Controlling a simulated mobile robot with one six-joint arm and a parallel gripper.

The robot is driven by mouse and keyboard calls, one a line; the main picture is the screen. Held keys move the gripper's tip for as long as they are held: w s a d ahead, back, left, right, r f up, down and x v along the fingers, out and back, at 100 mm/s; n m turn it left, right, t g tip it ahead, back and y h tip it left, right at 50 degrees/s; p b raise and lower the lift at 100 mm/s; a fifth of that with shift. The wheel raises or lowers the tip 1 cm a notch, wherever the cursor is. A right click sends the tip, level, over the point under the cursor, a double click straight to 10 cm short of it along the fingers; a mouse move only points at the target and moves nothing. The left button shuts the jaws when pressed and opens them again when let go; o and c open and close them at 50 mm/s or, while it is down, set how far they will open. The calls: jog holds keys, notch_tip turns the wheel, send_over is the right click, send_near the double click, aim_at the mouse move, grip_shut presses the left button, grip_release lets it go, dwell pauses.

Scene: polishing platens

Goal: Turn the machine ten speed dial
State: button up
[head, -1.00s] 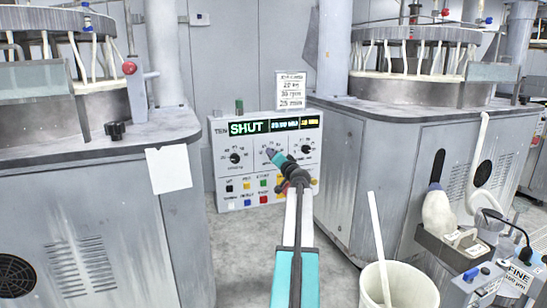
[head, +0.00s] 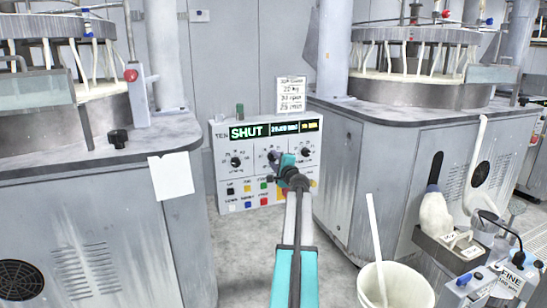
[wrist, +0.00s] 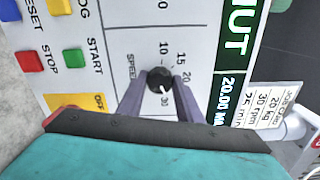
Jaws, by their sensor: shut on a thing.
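The speed dial (wrist: 159,80) is a round black knob with a white pointer mark. It sits on the white control panel (head: 219,180) labelled TEN, whose display (head: 249,131) reads SHUT. My gripper (wrist: 161,84) is shut on the dial, with one grey finger on either side of it in the wrist view. The pointer lies toward the 30 on the printed scale. A left dial (head: 236,162) and a right dial (head: 306,152) stand free on either side.
Coloured buttons, including a green START (wrist: 76,62) and red STOP (wrist: 29,61), lie close beside the dial. A job card (head: 291,94) stands above the panel. Grey machines flank it at left (head: 95,235) and right (head: 345,180). A white bucket (head: 396,290) stands at front right.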

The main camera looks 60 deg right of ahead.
jog(key=shift+w+r+m+p, duration=0.15)
jog(key=shift+m+p, duration=0.6)
jog(key=shift+m, duration=0.55)
jog(key=o, duration=1)
jog(key=shift+o, duration=0.2)
jog(key=shift+s+a, duration=0.15)
jog(key=shift+s, duration=0.1)
jog(key=p+v, duration=0.1)
jog(key=v, duration=1.2)
jog(key=shift+a, duration=0.2)
